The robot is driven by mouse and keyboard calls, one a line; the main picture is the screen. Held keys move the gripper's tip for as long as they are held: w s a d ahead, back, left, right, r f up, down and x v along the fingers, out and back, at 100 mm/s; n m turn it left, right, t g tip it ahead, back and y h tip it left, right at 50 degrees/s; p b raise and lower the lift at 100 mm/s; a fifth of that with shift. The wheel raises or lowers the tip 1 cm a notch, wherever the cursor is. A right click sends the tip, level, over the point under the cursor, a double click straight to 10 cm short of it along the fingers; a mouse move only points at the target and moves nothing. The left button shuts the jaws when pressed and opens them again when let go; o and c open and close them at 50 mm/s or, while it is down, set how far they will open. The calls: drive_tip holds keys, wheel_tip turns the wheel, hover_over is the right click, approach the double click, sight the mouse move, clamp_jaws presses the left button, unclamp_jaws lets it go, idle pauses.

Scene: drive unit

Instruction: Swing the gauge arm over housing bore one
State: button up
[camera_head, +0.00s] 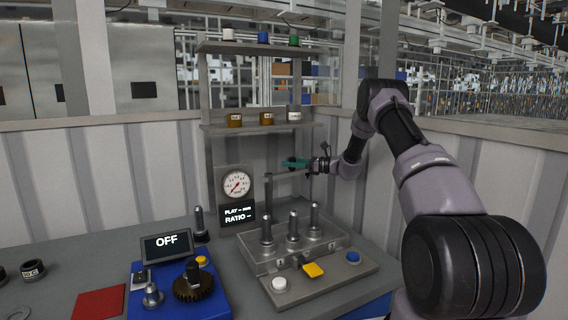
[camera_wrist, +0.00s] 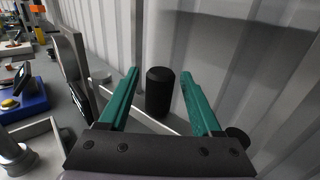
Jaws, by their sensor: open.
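My gripper (camera_head: 296,163) has teal fingers and is open, behind and above the housing in the head view. In the wrist view its fingers (camera_wrist: 160,74) stand apart on either side of a black cylindrical knob (camera_wrist: 159,95); I cannot tell whether they touch it. A thin grey bar, apparently the gauge arm (camera_head: 288,177), runs right from a dark post (camera_head: 268,197) below my gripper. The grey housing (camera_head: 256,262) has several upright metal pins on top. Which bore is number one cannot be read.
A dial gauge (camera_head: 237,184) and a PLAY/RATIO display (camera_head: 238,214) stand left of the post. A shelf (camera_head: 260,128) rises behind. A blue unit (camera_head: 215,300) with a gear and an OFF screen (camera_head: 167,245) sits left. A ribbed wall (camera_wrist: 235,60) is close to my gripper.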

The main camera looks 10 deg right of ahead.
drive_tip(key=shift+x, duration=1.4)
clamp_jaws()
idle(0.4)
